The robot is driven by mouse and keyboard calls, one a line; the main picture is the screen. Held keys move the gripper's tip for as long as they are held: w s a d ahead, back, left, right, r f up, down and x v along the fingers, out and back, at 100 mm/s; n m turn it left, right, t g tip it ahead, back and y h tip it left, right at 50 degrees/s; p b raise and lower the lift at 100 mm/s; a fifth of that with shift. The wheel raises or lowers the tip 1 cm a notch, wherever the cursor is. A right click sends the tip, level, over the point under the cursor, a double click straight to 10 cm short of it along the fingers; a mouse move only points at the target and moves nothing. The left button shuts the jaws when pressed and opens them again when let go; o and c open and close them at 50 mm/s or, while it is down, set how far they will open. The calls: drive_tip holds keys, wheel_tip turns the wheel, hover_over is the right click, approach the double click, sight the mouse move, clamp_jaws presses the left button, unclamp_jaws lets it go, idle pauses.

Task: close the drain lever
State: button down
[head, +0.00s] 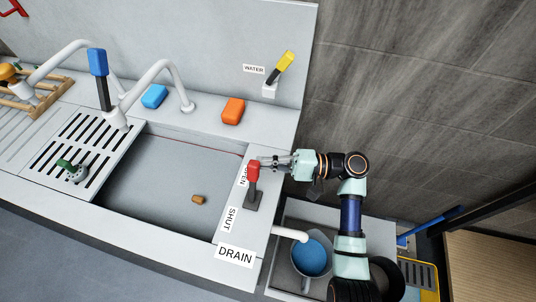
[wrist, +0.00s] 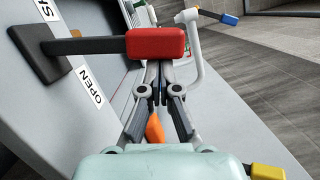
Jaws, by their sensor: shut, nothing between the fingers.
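The drain lever has a red handle (head: 253,171) on a dark shaft and base (head: 252,203), on the ledge at the sink's right side. It leans toward the OPEN label (head: 243,175), away from the SHUT label (head: 230,218). My gripper (head: 264,161) is shut and empty, at the far side of the red handle. In the wrist view the red handle (wrist: 157,43) crosses in front of the finger ends (wrist: 156,75) and hides the very tips. I cannot tell whether they touch it. The OPEN label (wrist: 90,88) shows below the shaft there.
The sink basin (head: 160,180) lies left of the lever with a small brown block (head: 198,199) in it. An orange block (head: 232,111) sits on the back ledge, and a yellow WATER lever (head: 285,62) is on the wall. A blue-filled bucket (head: 310,257) stands below right.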

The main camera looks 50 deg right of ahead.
drive_tip(key=s+a+r+n+g+h+p, duration=0.1)
drive_tip(key=s+a+n+p, duration=0.2)
drive_tip(key=a+n, duration=0.5)
drive_tip(key=shift+s+r+n+h, duration=0.25)
drive_tip(key=shift+s+n+h, duration=0.1)
drive_tip(key=shift+n+h, duration=0.05)
drive_tip(key=shift+d+r+p, duration=0.1)
drive_tip(key=shift+p, duration=0.2)
drive_tip(key=s+d+r+p, duration=0.2)
drive_tip(key=s+d, duration=0.4)
drive_tip(key=d, duration=0.3)
drive_tip(key=shift+s+r, duration=0.25)
drive_tip(key=shift+r, duration=0.25)
